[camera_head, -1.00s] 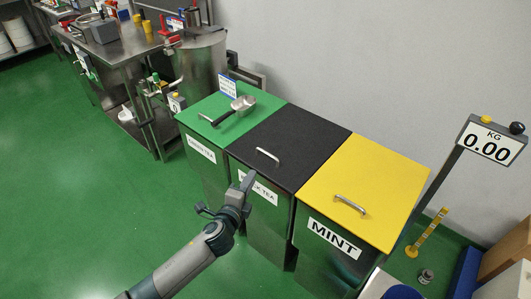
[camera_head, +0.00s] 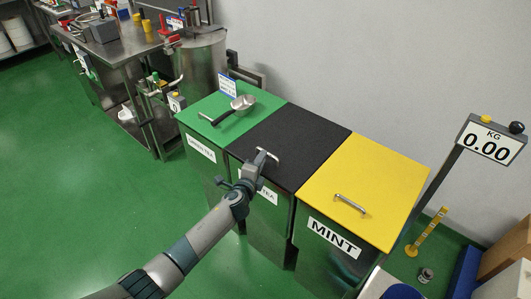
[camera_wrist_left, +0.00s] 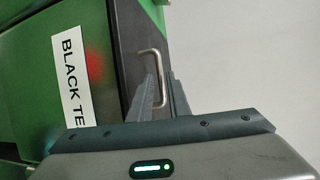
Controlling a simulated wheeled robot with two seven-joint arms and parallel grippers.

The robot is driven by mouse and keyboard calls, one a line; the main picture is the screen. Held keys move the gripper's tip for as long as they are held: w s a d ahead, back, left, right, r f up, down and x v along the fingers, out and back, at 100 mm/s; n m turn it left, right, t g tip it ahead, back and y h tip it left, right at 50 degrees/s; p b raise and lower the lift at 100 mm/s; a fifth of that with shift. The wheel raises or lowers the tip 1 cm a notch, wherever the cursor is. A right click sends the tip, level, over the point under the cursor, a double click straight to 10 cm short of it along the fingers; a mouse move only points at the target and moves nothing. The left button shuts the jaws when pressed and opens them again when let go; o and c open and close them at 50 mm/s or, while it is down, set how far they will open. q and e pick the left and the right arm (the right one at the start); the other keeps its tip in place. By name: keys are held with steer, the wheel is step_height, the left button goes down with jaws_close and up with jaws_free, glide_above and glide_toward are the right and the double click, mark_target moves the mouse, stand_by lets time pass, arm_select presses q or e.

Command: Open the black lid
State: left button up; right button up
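The black lid (camera_head: 300,143) lies closed on the middle bin, labelled BLACK TEA, between a green lid and a yellow lid. Its metal handle (camera_head: 268,154) is near the lid's front edge, and the handle also shows in the left wrist view (camera_wrist_left: 154,52). My left gripper (camera_head: 258,160) is at the front of this bin, with its fingertips at the handle. In the left wrist view, its two fingers (camera_wrist_left: 163,88) are apart, with the handle's lower end between them. I cannot tell whether they touch it. My right gripper is not in view.
A metal scoop (camera_head: 242,103) rests on the green lid (camera_head: 215,108) to the left. The yellow lid (camera_head: 365,188) of the MINT bin is to the right. A scale display (camera_head: 490,142) stands at the far right. Green floor in front is clear.

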arm_select(q)
steer(key=shift+b+x, duration=0.7)
steer(key=shift+x, duration=2)
jaws_close()
